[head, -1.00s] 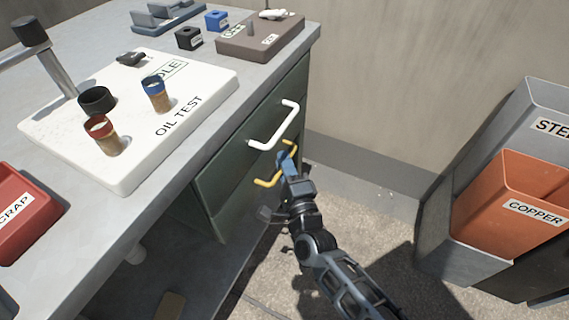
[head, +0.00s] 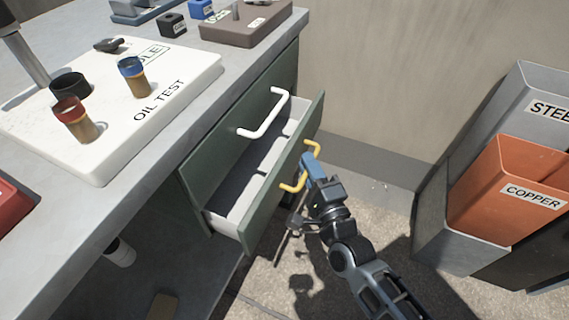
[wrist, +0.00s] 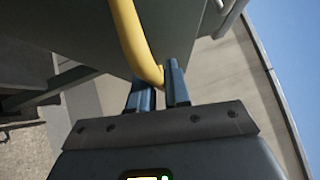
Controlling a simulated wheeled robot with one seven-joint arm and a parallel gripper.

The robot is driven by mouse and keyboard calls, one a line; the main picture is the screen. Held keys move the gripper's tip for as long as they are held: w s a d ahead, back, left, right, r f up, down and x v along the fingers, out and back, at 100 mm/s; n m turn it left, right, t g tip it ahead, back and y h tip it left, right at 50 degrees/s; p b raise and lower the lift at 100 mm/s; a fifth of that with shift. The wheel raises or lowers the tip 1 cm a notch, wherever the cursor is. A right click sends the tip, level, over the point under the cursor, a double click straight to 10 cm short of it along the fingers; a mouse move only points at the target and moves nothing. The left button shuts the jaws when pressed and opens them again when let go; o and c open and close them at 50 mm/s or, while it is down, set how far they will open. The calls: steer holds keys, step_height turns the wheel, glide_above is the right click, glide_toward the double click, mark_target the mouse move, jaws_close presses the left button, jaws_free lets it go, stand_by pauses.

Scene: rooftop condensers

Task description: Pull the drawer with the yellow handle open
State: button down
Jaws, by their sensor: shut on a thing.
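The yellow handle (head: 291,186) is on the front of the lower drawer (head: 262,211), which stands part-way out of the green cabinet. The drawer's pale inside shows and looks empty. My gripper (head: 307,167) is at the middle of the yellow handle, its blue fingers shut on the bar. In the wrist view the yellow handle (wrist: 132,42) passes between the two fingers of my gripper (wrist: 158,88). The part of the bar behind the fingers is hidden.
The upper drawer with the white handle (head: 265,121) is shut above. The workbench top (head: 190,110) carries a white oil test board (head: 120,140). An orange copper bin (head: 505,185) stands at the right. Open floor lies between bench and bins.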

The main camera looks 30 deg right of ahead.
steer(key=s+d+b, duration=0.3)
steer(key=s+d, duration=0.6)
steer(key=s, duration=0.4)
steer(key=shift+d, duration=0.2)
steer(key=c, duration=1.2)
jaws_free()
steer(key=v, duration=0.8)
